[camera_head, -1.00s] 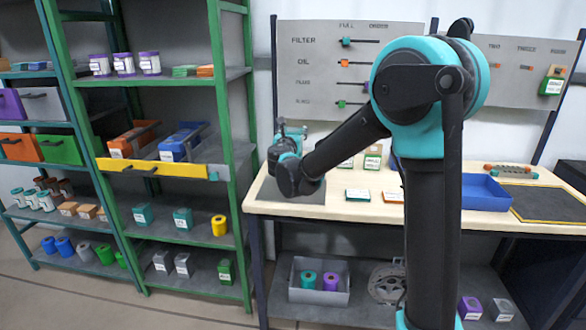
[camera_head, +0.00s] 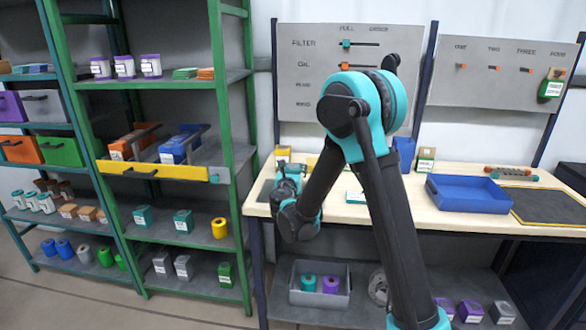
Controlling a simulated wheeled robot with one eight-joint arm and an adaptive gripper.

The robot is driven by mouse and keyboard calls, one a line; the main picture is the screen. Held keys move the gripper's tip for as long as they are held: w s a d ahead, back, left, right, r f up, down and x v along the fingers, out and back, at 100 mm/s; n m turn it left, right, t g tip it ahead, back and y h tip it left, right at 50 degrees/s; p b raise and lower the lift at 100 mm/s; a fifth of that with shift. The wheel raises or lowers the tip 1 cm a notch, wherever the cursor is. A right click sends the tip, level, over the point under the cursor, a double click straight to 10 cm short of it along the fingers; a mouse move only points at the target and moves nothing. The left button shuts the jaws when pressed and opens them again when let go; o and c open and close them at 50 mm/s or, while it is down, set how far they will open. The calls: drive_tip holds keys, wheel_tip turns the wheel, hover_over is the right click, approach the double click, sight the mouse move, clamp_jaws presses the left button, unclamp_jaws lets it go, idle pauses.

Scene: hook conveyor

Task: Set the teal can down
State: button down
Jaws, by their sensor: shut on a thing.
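My gripper (camera_head: 289,176) is at the left end of the workbench (camera_head: 462,177), over the dark grey mat (camera_head: 262,192). It points away from the camera and is shut. The teal can in its grip is hidden by the gripper and wrist; I cannot make out its outline or whether it touches the mat.
A yellow item (camera_head: 283,153) stands just behind my gripper. A blue tray (camera_head: 468,192) and a green-labelled box (camera_head: 426,160) are farther right on the bench. A grey bin (camera_head: 320,293) with a teal and a purple roll sits below. The green rack (camera_head: 232,150) stands left.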

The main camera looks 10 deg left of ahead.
drive_tip(key=c, duration=0.5)
unclamp_jaws()
